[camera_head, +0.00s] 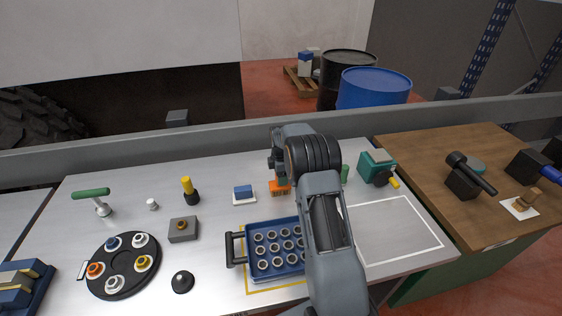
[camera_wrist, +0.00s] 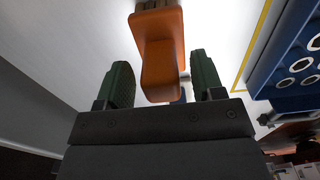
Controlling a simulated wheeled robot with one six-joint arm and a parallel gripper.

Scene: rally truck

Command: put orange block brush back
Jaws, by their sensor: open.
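The orange block brush (camera_head: 279,187) stands on the grey bench, just behind the blue tray, with its brownish bristles toward the bench top. In the wrist view the orange body of the brush (camera_wrist: 158,28) shows ahead, and its narrower grip lies between my two green finger pads. My gripper (camera_wrist: 163,80) is open, with a gap visible on each side of the grip. In the head view my gripper (camera_head: 279,172) is above the brush and partly hidden by my own arm. Contact cannot be made out.
The blue tray of ringed sockets (camera_head: 262,272) with a black handle stands close in front. A blue and white block (camera_head: 243,193) is left of the brush, and a teal device (camera_head: 376,166) is at right. A white-outlined area (camera_head: 395,230) is bare. A round black tray (camera_head: 120,285) sits left.

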